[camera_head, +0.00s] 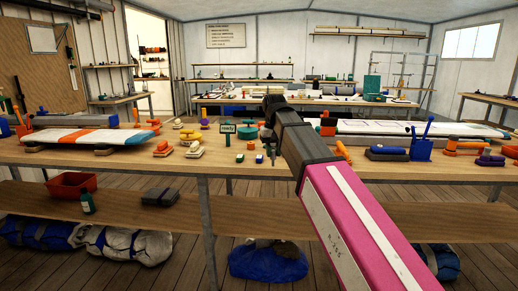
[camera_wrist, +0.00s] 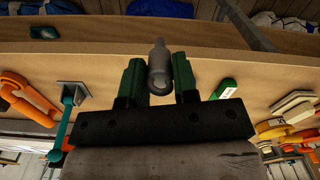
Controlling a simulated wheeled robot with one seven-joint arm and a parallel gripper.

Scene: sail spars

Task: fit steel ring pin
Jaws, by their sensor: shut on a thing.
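My gripper (camera_wrist: 158,80) shows in the wrist view with two green fingers, shut on a grey metal pin (camera_wrist: 159,62). The pin has a narrow tip and a thicker round body, and it sits between the fingers over the wooden bench. In the head view my gripper (camera_head: 271,152) is above the near bench, right of the small coloured blocks. The pin is too small to make out clearly there. I cannot tell which fitting takes the pin.
A red bin (camera_head: 71,184) stands on the lower shelf.

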